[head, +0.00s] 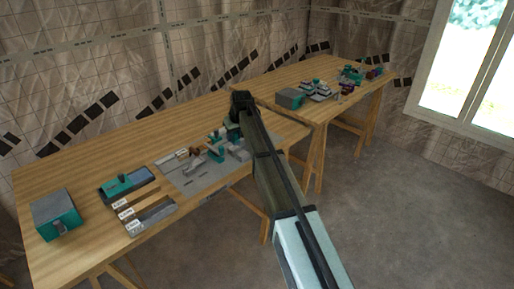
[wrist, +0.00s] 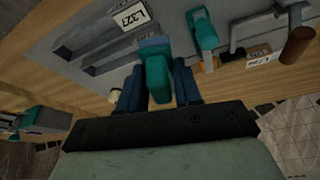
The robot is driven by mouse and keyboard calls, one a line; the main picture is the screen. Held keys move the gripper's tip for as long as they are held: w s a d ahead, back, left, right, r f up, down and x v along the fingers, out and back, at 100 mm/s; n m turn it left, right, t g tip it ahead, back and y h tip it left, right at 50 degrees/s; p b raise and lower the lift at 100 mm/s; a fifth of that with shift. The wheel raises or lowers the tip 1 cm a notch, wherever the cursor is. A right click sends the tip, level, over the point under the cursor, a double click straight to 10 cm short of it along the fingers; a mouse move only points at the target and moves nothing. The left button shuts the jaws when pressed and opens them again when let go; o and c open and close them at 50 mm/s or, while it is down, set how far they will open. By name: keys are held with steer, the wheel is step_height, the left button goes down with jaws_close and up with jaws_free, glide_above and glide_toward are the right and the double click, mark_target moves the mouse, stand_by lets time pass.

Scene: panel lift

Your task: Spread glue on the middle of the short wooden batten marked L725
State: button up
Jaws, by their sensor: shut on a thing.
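My gripper (wrist: 158,92) is shut on a teal thing (wrist: 152,72) with a blue-grey end. Its dark blue fingers stand on either side of it, and I cannot tell for sure what it is. In the head view my gripper (head: 232,130) is over the right part of the near table, above the grey mat. A white tag reading L327 (wrist: 134,18) lies beyond the held thing in the wrist view. Another white tag (wrist: 258,53) at the right seems to start with L7, but its end is unclear. I cannot clearly identify the batten L725.
The near table (head: 80,180) bears a teal-grey box (head: 56,214), a dark tray (head: 126,185) and several white-labelled pieces (head: 126,213). A grey mat (head: 190,187) lies mid-table. A second table (head: 340,90) at the back right holds more items. A brown cylinder (wrist: 299,44) is at the wrist view's right.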

steer(key=w+a+r+n+y, duration=0.1)
steer(key=w+a, duration=0.3)
steer(key=a, duration=0.4)
steer(key=w+a+r+n, duration=0.15)
steer(key=w+a, duration=0.25)
steer(key=a, duration=0.5)
steer(key=shift+g, duration=0.3)
steer(key=shift+w+d+f, duration=0.1)
steer(key=shift+f, duration=1.75)
steer(key=shift+d+f, duration=0.1)
steer(key=shift+f, duration=1.7)
steer(key=shift+s+a+f, duration=0.4)
steer(key=shift+f, duration=0.1)
steer(key=shift+s+a, duration=2.4)
steer(key=shift+w+d, duration=2.7)
steer(key=shift+w, duration=0.05)
steer(key=shift+w+d+r, duration=0.1)
steer(key=shift+r, duration=0.05)
step_height(320, 180, up, 8)
